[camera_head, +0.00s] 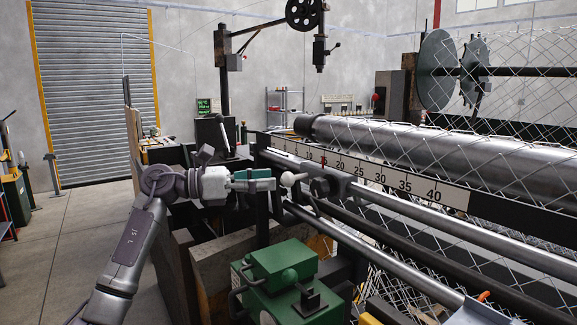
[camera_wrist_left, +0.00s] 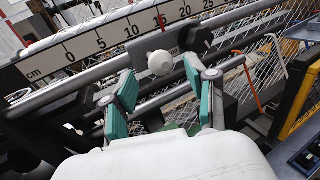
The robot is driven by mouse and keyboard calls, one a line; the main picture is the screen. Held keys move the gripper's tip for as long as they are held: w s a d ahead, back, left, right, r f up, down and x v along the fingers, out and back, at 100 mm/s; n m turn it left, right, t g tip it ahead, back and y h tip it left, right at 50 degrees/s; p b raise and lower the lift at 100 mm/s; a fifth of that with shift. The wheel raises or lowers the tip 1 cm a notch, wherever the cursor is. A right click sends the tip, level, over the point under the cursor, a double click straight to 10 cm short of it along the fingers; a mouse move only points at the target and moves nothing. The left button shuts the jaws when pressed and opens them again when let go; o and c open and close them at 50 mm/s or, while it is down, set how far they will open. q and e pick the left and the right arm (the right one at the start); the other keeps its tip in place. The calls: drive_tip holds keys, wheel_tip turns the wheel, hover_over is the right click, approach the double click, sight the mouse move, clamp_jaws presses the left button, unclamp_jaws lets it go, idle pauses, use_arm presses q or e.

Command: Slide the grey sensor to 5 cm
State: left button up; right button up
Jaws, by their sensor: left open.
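The grey sensor (camera_head: 321,186) sits on the long rail below the cm scale, with a red pointer at about 15. It also shows in the left wrist view (camera_wrist_left: 196,39). Its white ball knob (camera_head: 289,179) sticks out toward my left gripper (camera_head: 270,180). In the left wrist view the knob (camera_wrist_left: 160,63) appears between the two teal fingertips of my gripper (camera_wrist_left: 158,72), at or just beyond their ends. The fingers are apart, with visible space on both sides of the knob. I cannot tell whether the tips reach past it. My right gripper is in neither view.
The scale (camera_head: 455,196) runs along the machine above the rails (camera_head: 400,213). A green machine block (camera_head: 283,268) stands below my left gripper. Wire mesh (camera_head: 530,70) and a large roller (camera_head: 430,150) lie behind the scale. Open floor (camera_head: 60,245) is at the left.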

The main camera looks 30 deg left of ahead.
sight(288, 178)
use_arm(q)
drive_tip(key=p+x, duration=0.2)
drive_tip(key=x, duration=0.3)
drive_tip(key=shift+r, duration=0.15)
drive_tip(key=shift+w+d, duration=0.2)
drive_tip(key=shift+w, duration=0.05)
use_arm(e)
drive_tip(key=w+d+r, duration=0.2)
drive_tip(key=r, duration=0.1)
use_arm(q)
clamp_jaws()
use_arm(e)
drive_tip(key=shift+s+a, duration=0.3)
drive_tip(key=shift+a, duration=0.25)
